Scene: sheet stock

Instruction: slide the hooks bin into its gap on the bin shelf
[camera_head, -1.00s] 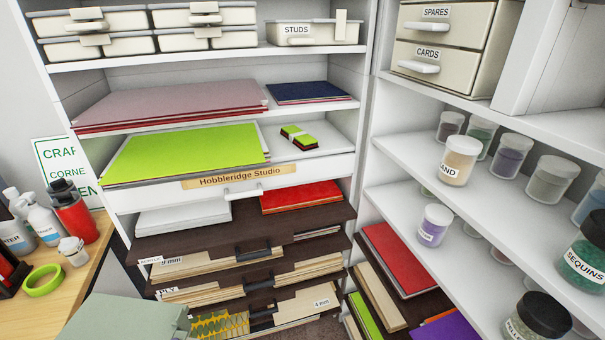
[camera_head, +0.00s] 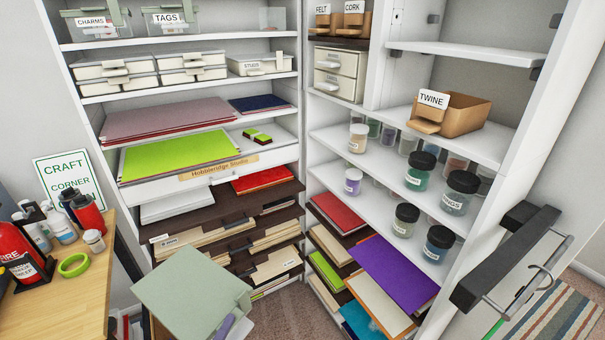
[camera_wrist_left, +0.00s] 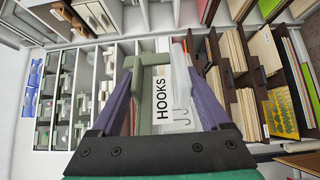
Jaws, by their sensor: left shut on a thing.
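The hooks bin (camera_head: 190,285) shows in the head view from above as a sage-green box at the lower left, in front of the shelves. In the left wrist view its HOOKS label (camera_wrist_left: 165,100) faces the camera. My left gripper (camera_wrist_left: 163,95) is shut on the bin, with a purple finger on each side of the front. In the head view only a little of the gripper (camera_head: 232,327) shows below the bin. The bin shelf (camera_head: 180,41) is high at the back, with the clear CHARMS bin (camera_head: 97,24) and TAGS bin (camera_head: 171,21). A space shows right of TAGS. My right gripper is out of view.
A paper cabinet (camera_head: 210,172) with pulled-out dark trays stands below the shelf. A wooden table (camera_head: 80,300) with bottles is at the left. Jars (camera_head: 420,170) and a TWINE box (camera_head: 465,115) fill the right shelves. A dark bar with metal rails (camera_head: 505,260) juts out at right.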

